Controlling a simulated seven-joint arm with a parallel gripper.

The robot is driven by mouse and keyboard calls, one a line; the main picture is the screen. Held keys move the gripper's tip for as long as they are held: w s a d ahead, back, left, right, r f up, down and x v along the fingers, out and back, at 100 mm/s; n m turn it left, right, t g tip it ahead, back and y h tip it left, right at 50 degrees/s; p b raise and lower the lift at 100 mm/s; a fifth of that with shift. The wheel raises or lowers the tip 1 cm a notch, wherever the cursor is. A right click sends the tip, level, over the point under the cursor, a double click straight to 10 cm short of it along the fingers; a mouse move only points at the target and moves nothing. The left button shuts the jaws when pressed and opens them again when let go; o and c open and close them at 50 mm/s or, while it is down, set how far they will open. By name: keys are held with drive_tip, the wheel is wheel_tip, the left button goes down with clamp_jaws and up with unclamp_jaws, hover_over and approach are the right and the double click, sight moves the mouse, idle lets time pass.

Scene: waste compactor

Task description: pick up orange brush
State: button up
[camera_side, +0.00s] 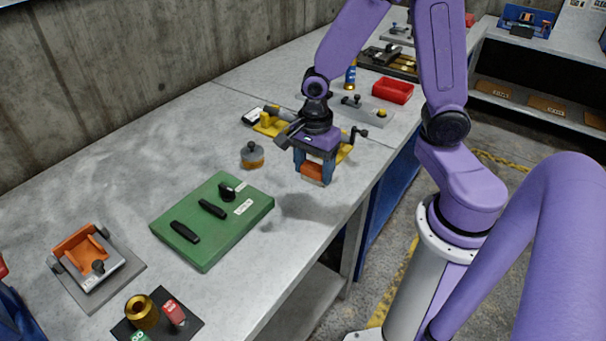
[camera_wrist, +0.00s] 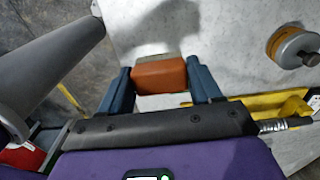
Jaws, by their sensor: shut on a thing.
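The orange brush (camera_side: 312,171) is a small orange block with a pale part, seen in the side view below my wrist. My gripper (camera_side: 315,163) has its two blue fingers shut on it, one on each side. The brush's underside is hidden.
A round grey-and-orange knob-like piece (camera_side: 252,156) stands left of my gripper. A green panel with black handles (camera_side: 205,250) lies nearer. A yellow fixture (camera_side: 268,124) is behind my gripper, with a red bin (camera_side: 393,90) beyond. The worktop's front edge is close on the right.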

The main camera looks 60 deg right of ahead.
drive_tip(key=s+r, duration=0.5)
drive_tip(key=s, duration=0.5)
drive_tip(key=shift+d, duration=0.35)
drive_tip(key=shift+r, duration=0.1)
